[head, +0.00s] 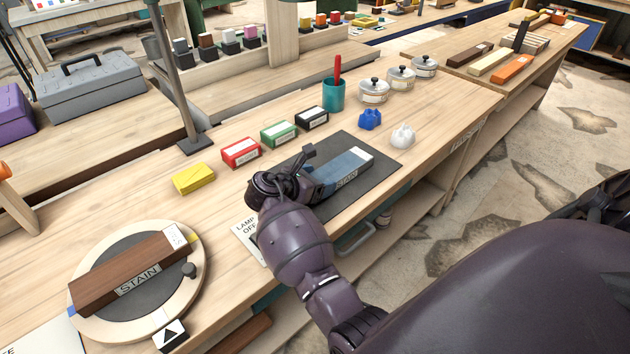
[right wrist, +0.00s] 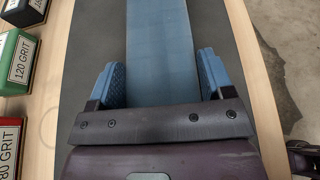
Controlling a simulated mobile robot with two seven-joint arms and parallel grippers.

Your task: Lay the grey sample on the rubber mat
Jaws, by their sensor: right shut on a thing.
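The grey sample (head: 342,172) is a long blue-grey board with a pale far end and a STAIN label on its side. It is over the dark rubber mat (head: 347,142), inside the mat's outline; I cannot tell whether it touches the mat. My right gripper (head: 305,187) is shut on its near end, partly hidden by my own arm. In the right wrist view the sample (right wrist: 160,45) runs straight ahead between the blue fingers of the gripper (right wrist: 160,85), with the mat (right wrist: 92,40) beneath. My left gripper is not in view.
Yellow (head: 193,178), red (head: 241,152), green (head: 280,133) and black (head: 312,117) blocks line the mat's far-left side. A blue lump (head: 370,119) and white lump (head: 403,135) lie beyond it. A turntable (head: 190,285) carries a brown STAIN board (head: 130,270).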

